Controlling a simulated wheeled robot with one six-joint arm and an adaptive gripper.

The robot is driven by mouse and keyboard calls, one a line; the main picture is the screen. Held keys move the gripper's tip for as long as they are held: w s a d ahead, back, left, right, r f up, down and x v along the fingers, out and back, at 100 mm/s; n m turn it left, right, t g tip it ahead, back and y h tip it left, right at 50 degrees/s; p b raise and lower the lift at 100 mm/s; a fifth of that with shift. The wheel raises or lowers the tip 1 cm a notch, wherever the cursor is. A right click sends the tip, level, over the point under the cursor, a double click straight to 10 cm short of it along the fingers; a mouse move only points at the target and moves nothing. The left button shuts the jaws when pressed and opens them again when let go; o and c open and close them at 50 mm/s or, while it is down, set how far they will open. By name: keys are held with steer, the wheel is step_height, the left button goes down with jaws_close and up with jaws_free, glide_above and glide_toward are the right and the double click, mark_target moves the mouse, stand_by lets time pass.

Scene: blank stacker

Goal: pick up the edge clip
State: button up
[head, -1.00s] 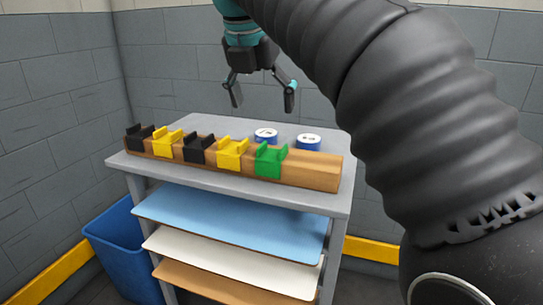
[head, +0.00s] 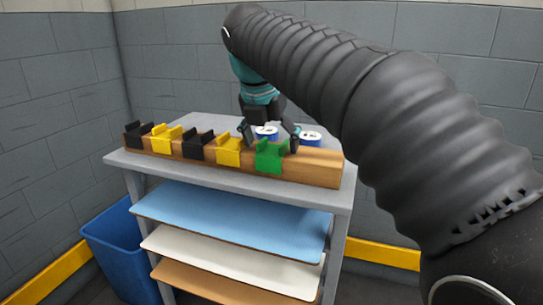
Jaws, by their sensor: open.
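Several edge clips sit in a row on a wooden bar: a black one (head: 137,135) at the far left, a yellow one (head: 165,139), another black one (head: 198,145), another yellow one (head: 230,151), and a green one (head: 270,156) at the right. The task does not say which clip is meant. My gripper (head: 270,143) is open, low over the green clip, with one finger at each side of its top. The fingers are partly behind the clip, and I cannot tell whether they touch it.
The wooden bar (head: 318,168) lies along the front of a grey stacker top (head: 200,122). Blue (head: 235,220), white and brown sheets lie on shelves below. A blue bin (head: 118,245) stands at the left.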

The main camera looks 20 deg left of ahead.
mark_target(270, 152)
steer(key=shift+f, duration=0.1)
steer(key=c, duration=1.1)
steer(key=shift+c, duration=0.2)
step_height(270, 152, up, 4)
steer(key=shift+w+f+p, duration=0.1)
steer(key=shift+p, duration=0.65)
steer(key=s+d+r, duration=0.1)
steer(key=d+r, duration=0.6)
steer(key=d, duration=0.4)
steer(key=shift+s+d+r+p, duration=0.15)
steer(key=shift+s+d+p, duration=0.15)
steer(key=shift+s+p, duration=0.1)
